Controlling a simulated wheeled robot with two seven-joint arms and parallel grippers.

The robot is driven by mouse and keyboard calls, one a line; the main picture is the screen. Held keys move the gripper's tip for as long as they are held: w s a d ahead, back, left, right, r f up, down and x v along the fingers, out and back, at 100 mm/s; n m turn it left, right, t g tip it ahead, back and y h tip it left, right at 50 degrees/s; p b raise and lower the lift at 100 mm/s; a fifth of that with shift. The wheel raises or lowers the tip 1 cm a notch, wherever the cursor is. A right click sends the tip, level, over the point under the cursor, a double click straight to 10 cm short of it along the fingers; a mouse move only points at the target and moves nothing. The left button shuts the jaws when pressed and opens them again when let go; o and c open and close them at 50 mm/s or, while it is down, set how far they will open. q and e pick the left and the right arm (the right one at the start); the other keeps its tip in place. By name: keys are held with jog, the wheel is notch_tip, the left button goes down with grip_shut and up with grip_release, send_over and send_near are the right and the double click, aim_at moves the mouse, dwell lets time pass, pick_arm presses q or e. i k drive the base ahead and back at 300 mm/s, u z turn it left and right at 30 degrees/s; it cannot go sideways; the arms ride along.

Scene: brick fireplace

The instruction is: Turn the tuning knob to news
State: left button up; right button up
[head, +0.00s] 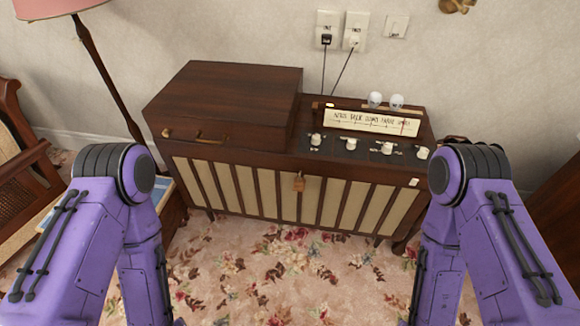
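A dark wooden radio cabinet (235,148) with striped cream front panels stands against the wall. On its right top is a cream tuning dial (372,122) with printed words; the first looks like NEWS, and a thin red pointer stands near the right end. Several white knobs sit in a row below the dial: the leftmost knob (316,139), the second knob (351,144), the third knob (388,148) and the rightmost knob (422,153). Which one is the tuning knob I cannot tell. My arms show at both sides, bent downward; neither gripper is in view.
Two white bulbs (386,101) stand behind the dial. Cords run up to wall outlets (341,31). A lamp (88,50) and wooden chair (22,165) are at left. Flowered carpet (290,270) lies clear in front.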

aim_at(423, 153)
jog(key=z, duration=0.5)
jog(key=i, duration=0.2)
jog(key=z, duration=0.95)
